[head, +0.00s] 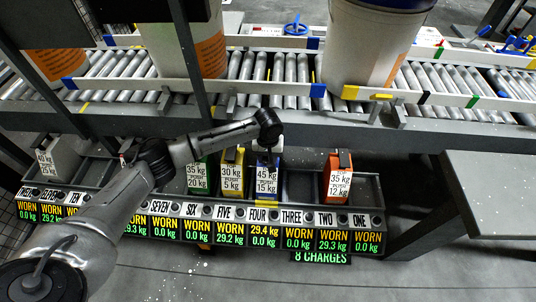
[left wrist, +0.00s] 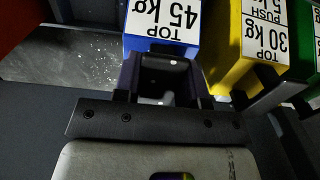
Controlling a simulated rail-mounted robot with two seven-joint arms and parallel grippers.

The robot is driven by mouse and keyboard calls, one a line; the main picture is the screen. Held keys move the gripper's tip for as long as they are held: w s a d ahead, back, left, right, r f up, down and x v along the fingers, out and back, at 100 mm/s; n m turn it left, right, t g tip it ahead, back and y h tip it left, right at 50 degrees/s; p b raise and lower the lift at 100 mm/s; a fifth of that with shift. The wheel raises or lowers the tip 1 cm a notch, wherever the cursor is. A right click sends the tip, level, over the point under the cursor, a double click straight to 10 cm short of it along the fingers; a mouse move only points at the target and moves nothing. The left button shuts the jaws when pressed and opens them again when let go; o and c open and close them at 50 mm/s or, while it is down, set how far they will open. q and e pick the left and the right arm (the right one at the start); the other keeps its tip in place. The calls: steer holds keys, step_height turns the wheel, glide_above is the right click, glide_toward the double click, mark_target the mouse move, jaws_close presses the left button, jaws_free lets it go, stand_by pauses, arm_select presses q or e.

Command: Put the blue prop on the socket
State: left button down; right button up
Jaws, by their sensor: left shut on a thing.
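The blue prop (head: 267,176) has a white label reading 45 kg and 15 kg. It is upright at bay FOUR of the rack in the head view, and its blue top end shows in the left wrist view (left wrist: 160,44). My left gripper (head: 268,148) comes down over its top from above and is shut on it; the fingers (left wrist: 163,80) are close around its dark upper part. The prop's base is partly hidden, so I cannot tell whether it touches the rack. No socket can be told apart from the bays. My right gripper is out of view.
A yellow prop (head: 232,172) and a green prop (head: 197,176) stand close left of the blue one. An orange prop (head: 338,178) stands to the right, past an empty bay. Behind, a roller conveyor (head: 272,72) carries large pails (head: 365,45). A grey table (head: 495,190) is at right.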

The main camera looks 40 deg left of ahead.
arm_select(q)
steer(key=shift+w+r, duration=0.15)
steer(key=shift+r, duration=0.05)
steer(key=c, duration=1.1)
jaws_free()
steer(key=shift+f, duration=0.25)
steer(key=o, duration=0.4)
